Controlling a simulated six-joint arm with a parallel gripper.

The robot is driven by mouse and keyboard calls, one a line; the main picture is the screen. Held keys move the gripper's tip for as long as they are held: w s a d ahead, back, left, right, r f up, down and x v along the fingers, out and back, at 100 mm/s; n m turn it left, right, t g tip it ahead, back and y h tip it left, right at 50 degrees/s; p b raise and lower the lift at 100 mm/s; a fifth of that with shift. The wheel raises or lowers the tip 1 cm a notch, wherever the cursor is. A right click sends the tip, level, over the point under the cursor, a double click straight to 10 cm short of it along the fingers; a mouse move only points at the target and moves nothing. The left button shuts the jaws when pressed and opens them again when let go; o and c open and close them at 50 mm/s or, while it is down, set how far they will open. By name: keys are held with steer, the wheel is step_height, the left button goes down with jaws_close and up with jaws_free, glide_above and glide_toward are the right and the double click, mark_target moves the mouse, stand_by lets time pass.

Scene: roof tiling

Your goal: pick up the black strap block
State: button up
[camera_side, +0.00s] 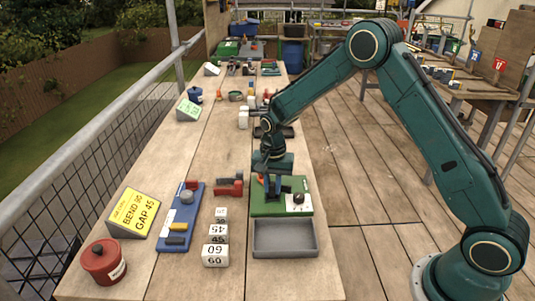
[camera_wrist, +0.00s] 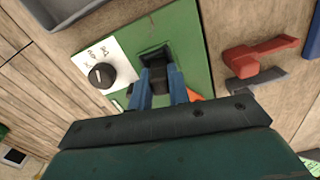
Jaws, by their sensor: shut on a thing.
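The black strap block (camera_wrist: 161,75) shows in the wrist view between my gripper's two blue fingers, over the green board. My gripper (camera_wrist: 163,82) is shut on it. A dark square spot (camera_wrist: 152,55) on the board lies just past the fingertips. In the side view my gripper (camera_side: 272,186) points down at the green board (camera_side: 263,209), and the block cannot be made out there. Whether the block still touches the board is hard to tell.
A white plate with a black dial (camera_side: 298,199) is on the board, close to my fingers. A grey tray (camera_side: 257,252) lies in front. A red tool (camera_side: 230,186), a blue board (camera_side: 173,239) and white numbered blocks (camera_side: 216,255) stand left.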

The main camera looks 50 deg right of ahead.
mark_target(272, 183)
steer(key=shift+r, duration=0.2)
steer(key=shift+r, duration=2.05)
